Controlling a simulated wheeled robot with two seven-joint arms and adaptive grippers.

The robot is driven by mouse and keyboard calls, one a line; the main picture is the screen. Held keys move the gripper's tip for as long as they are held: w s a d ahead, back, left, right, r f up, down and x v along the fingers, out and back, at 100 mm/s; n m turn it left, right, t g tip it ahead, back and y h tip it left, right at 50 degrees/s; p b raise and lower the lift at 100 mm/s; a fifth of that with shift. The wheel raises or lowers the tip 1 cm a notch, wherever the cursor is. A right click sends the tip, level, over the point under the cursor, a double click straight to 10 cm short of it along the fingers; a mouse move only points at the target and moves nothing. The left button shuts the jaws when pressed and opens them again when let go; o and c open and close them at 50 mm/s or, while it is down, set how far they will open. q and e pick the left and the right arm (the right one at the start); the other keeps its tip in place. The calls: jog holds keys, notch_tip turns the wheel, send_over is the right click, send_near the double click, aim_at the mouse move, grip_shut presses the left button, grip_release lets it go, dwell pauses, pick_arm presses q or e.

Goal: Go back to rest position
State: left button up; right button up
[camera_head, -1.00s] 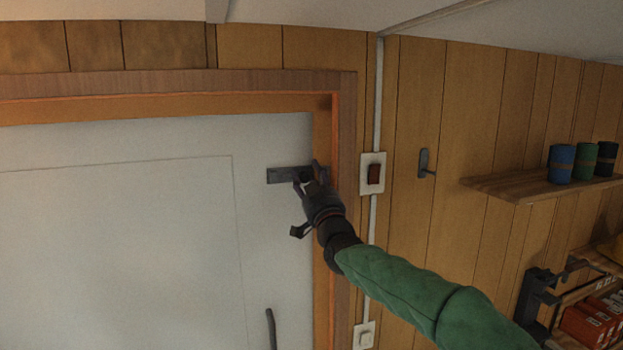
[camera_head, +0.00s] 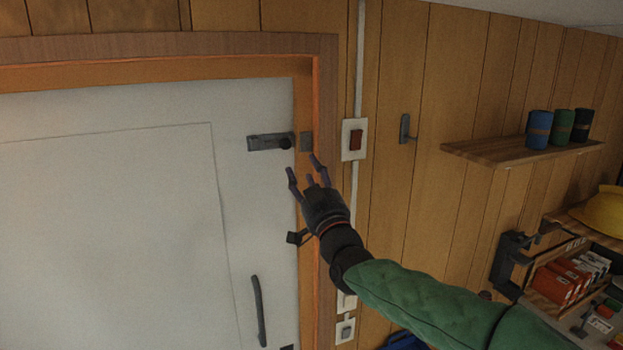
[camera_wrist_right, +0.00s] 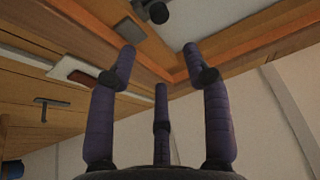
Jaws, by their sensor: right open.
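My right gripper (camera_head: 308,174) is open and empty, with its fingers spread, in front of the door frame's right side in the head view. It also shows in the right wrist view (camera_wrist_right: 158,70), with nothing between its fingers. The green-sleeved part of my right arm comes in from the lower right. A dark door latch (camera_head: 270,142) on the white door (camera_head: 110,220) is just above and left of the fingertips, apart from them. My left gripper is not in the head view.
A wall switch (camera_head: 355,140) and a coat hook (camera_head: 405,128) are right of the door frame. A wooden shelf (camera_head: 500,152) holds blue, green and black rolls. A yellow helmet (camera_head: 602,212) and red boxes (camera_head: 556,284) stand at the lower right. A door handle (camera_head: 259,312) sticks out below the latch.

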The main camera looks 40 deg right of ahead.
jog(key=shift+s+a+f, duration=0.1)
jog(key=shift+s+f, duration=0.15)
jog(key=shift+s, duration=0.25)
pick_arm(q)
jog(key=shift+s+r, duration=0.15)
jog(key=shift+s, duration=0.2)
